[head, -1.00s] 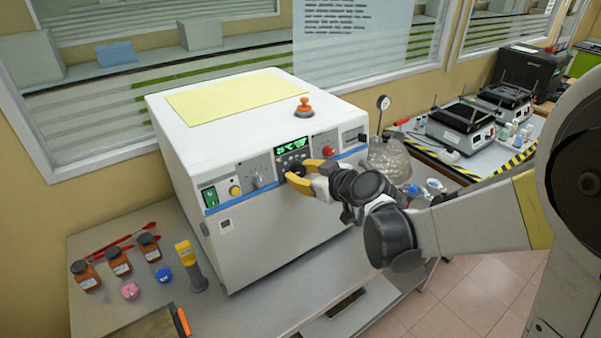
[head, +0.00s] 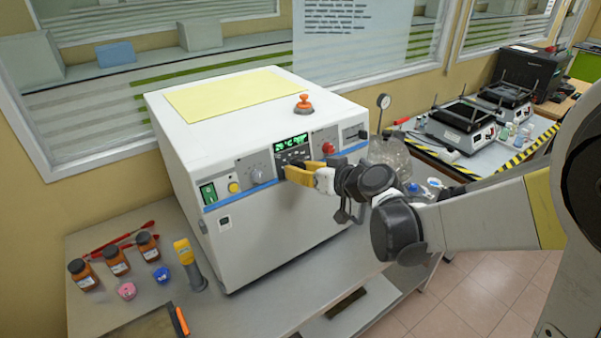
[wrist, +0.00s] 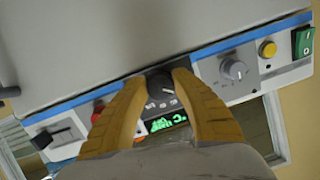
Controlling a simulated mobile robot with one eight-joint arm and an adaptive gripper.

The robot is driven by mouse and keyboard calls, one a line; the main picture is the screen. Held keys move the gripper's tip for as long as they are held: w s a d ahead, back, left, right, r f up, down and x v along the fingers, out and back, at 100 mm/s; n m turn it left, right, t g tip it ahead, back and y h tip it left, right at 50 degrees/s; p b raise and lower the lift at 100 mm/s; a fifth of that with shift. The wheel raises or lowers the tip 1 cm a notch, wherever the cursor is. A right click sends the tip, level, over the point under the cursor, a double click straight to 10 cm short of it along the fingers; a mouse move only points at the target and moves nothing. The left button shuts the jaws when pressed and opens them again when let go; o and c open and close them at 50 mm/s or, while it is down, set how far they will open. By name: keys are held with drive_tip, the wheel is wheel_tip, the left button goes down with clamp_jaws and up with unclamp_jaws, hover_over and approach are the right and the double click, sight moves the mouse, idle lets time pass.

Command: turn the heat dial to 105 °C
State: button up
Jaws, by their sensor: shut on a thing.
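The heat dial is a black knob (wrist: 160,84) on the front panel of a white box-shaped machine (head: 265,240). My gripper (head: 291,171) has its yellow fingers shut on the black knob, one on each side. In the wrist view, the fingertips (wrist: 163,76) frame the knob from both sides. A green display (head: 291,142) sits just above the knob; in the head view it appears to begin with 26 °C, but the rest is too small to read. The display also shows upside down in the wrist view (wrist: 166,122). The knob's pointer is mostly hidden.
On the panel are a grey dial (head: 258,174), a yellow button (head: 233,187), a green switch (head: 208,193) and a red knob (head: 328,149). Brown bottles (head: 115,260) and a yellow-handled tool (head: 189,263) stand on the bench at left. A glass vessel (head: 390,155) is at right.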

drive_tip(key=m+y+b, duration=0.1)
drive_tip(key=m+b, duration=0.1)
drive_tip(key=m, duration=0.3)
drive_tip(key=shift+f, duration=0.1)
drive_tip(key=m+y+b, duration=0.1)
drive_tip(key=m, duration=0.3)
drive_tip(key=shift+a+b, duration=0.1)
drive_tip(key=shift+b, duration=0.25)
drive_tip(key=m+b, duration=0.1)
drive_tip(key=m, duration=0.4)
drive_tip(key=shift+m+t+y+b, duration=0.3)
drive_tip(key=shift+t+b, duration=0.1)
drive_tip(key=shift+a+r+m+t+b, duration=0.15)
drive_tip(key=shift+m+b, duration=0.15)
drive_tip(key=shift+m, duration=0.75)
drive_tip(key=shift+d+r+m+t+b, duration=0.15)
drive_tip(key=shift+m+b, duration=0.1)
drive_tip(key=shift+m, duration=0.8)
drive_tip(key=o, duration=1.2)
drive_tip(key=shift+a, duration=0.1)
drive_tip(key=shift+s, duration=0.1)
